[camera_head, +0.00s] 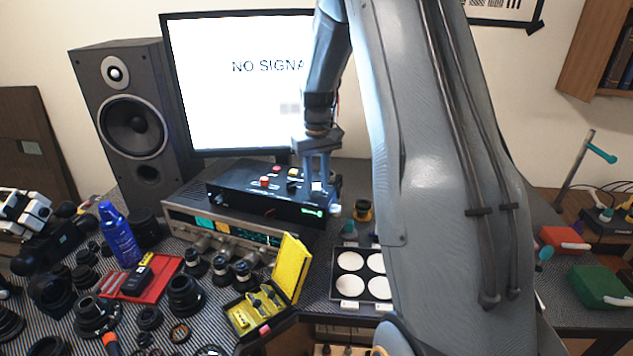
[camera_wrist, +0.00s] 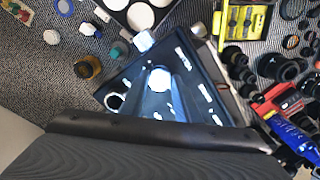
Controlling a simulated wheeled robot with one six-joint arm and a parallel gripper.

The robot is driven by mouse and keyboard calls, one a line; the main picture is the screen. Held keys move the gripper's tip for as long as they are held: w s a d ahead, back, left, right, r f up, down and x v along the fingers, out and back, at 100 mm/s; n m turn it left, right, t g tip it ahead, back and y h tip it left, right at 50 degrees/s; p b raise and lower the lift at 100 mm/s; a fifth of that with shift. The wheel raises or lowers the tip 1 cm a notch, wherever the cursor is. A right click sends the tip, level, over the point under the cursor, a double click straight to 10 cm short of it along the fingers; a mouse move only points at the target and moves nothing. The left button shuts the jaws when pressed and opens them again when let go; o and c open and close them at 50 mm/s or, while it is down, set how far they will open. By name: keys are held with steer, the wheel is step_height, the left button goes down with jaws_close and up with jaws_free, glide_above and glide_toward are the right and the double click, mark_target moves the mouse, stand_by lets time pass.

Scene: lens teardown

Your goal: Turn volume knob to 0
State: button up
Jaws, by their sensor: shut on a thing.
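A black control box (camera_head: 250,200) with red buttons and a small green light sits on a silver receiver (camera_head: 190,215). My gripper (camera_head: 317,190) points down at the right end of the box, its two fingers close together on a small pale knob there. The fingers cover most of this knob, and its setting cannot be read. In the wrist view the box (camera_wrist: 205,75) lies below the gripper, with a bright round spot between the fingers. The receiver's front carries silver knobs (camera_head: 203,243) and a lit display.
A monitor (camera_head: 235,85) reading "NO SIGNAL" stands behind the box and a speaker (camera_head: 130,120) to its left. An open yellow case (camera_head: 293,268), a red tray (camera_head: 150,283), a blue can (camera_head: 118,238) and several lens parts crowd the front. A tray of white discs (camera_head: 345,290) lies right.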

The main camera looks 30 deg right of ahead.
mark_target(316, 187)
steer(key=o, duration=1)
steer(key=shift+o, duration=0.2)
steer(key=shift+r, duration=0.1)
step_height(316, 187, up, 8)
steer(key=b, duration=0.2)
steer(key=shift+b, duration=0.3)
steer(key=shift+f, duration=0.2)
steer(key=s+a+f+b, duration=0.1)
steer(key=s+a+f, duration=0.4)
steer(key=s+a, duration=0.3)
steer(key=s+a+f+t, duration=0.1)
steer(key=s+a+f, duration=0.4)
steer(key=s+a, duration=0.4)
steer(key=s, duration=0.6)
steer(key=shift+b, duration=0.4)
